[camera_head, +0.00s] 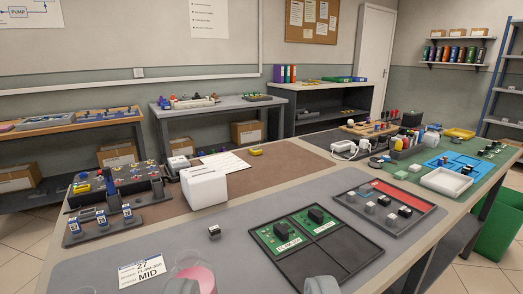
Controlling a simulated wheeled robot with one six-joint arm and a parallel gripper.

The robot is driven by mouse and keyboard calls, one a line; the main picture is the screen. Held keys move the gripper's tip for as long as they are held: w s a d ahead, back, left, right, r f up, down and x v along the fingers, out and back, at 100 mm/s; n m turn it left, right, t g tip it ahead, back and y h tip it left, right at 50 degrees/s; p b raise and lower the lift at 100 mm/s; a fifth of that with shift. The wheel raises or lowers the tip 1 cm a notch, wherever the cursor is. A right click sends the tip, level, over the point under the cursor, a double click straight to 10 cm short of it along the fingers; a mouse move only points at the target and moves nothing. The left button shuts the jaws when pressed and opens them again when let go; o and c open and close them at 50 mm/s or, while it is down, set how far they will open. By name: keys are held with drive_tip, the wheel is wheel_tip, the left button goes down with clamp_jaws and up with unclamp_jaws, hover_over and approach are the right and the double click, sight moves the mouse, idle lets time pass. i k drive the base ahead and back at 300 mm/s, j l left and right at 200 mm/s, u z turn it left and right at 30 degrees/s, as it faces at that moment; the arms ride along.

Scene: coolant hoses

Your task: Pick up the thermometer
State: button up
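I cannot pick out the thermometer with certainty. A small yellow item (256,151) lies on the brown mat at the middle back of the table, too small to identify. The two grey fingertips of my gripper (251,286) show at the bottom edge, wide apart, with nothing seen held between them. A clear vessel with pink content (196,276) stands close by the left fingertip, partly cut off by the frame edge. I cannot tell whether they touch.
A white box (204,186) stands left of centre, beside a dark rack (113,229) with blue-topped parts. A black tray (327,270) with green boards and a parts tray (424,213) lie on the right. A label card (142,272) lies front left. Grey mat between is mostly clear.

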sight(256, 151)
drive_tip(key=u, duration=0.8)
drive_tip(key=j+u, duration=0.7)
drive_tip(key=i+j+u, duration=0.15)
drive_tip(key=j+u, duration=0.25)
drive_tip(key=i+j+z, duration=0.3)
drive_tip(key=i+j, duration=0.7)
drive_tip(key=i+l+z, duration=0.1)
drive_tip(key=i+z, duration=0.2)
drive_tip(key=i, duration=0.55)
drive_tip(key=i+j+z, duration=0.1)
drive_tip(key=i+z, duration=0.2)
drive_tip(key=i, duration=0.5)
drive_tip(key=i+z, duration=0.1)
drive_tip(key=i, duration=0.75)
drive_tip(key=i+j, duration=0.15)
drive_tip(key=i, duration=0.7)
drive_tip(key=i+l+z, duration=0.2)
drive_tip(key=i+z, duration=0.5)
drive_tip(key=z, duration=0.15)
drive_tip(key=i+z, duration=0.45)
drive_tip(key=i+j+z, duration=0.2)
drive_tip(key=z, duration=0.2)
drive_tip(key=i+l+z, duration=0.2)
drive_tip(key=i+z, duration=0.15)
drive_tip(key=i, duration=0.25)
drive_tip(key=i+z, duration=0.35)
drive_tip(key=i, duration=0.3)
